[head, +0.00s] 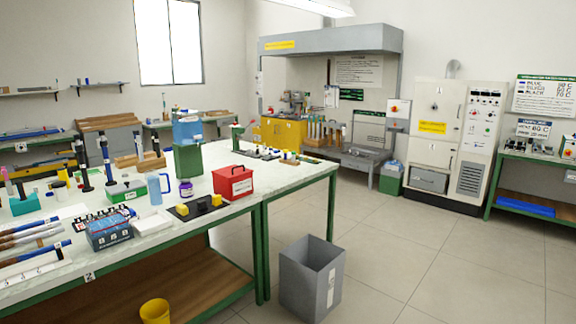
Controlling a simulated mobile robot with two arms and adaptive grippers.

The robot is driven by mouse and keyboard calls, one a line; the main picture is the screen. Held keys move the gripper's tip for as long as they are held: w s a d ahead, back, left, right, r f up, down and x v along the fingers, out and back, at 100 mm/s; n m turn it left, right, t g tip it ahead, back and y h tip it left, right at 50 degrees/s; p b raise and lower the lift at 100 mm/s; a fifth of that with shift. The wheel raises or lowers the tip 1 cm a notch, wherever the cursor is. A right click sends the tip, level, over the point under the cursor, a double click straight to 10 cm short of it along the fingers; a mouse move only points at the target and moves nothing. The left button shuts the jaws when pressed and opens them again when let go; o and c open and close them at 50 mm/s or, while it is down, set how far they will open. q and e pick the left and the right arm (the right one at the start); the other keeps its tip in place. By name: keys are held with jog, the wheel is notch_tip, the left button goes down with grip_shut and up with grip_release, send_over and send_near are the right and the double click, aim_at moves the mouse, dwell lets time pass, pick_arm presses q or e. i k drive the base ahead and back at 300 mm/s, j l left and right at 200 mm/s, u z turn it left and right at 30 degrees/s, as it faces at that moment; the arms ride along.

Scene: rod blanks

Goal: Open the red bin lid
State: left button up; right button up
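A red bin (233,184) stands on the pale top of the long green-framed workbench, near its front edge. It is a small box with a sloped top, a dark handle above and a white label on its front. Its lid looks shut, and the inside is hidden. Neither of my grippers shows in the head view.
Left of the bin are a black mat with yellow blocks (197,207), a purple-capped jar (186,188) and a blue bottle (154,190). A grey waste bin (312,279) stands on the floor before the workbench (290,181). Floor to the right is clear.

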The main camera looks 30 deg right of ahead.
aim_at(233, 171)
jog(key=i+l+z, duration=0.2)
jog(key=i+z, duration=0.5)
jog(key=i, duration=0.25)
jog(key=i+j+z, duration=0.1)
jog(key=i+z, duration=0.25)
jog(key=i, duration=0.15)
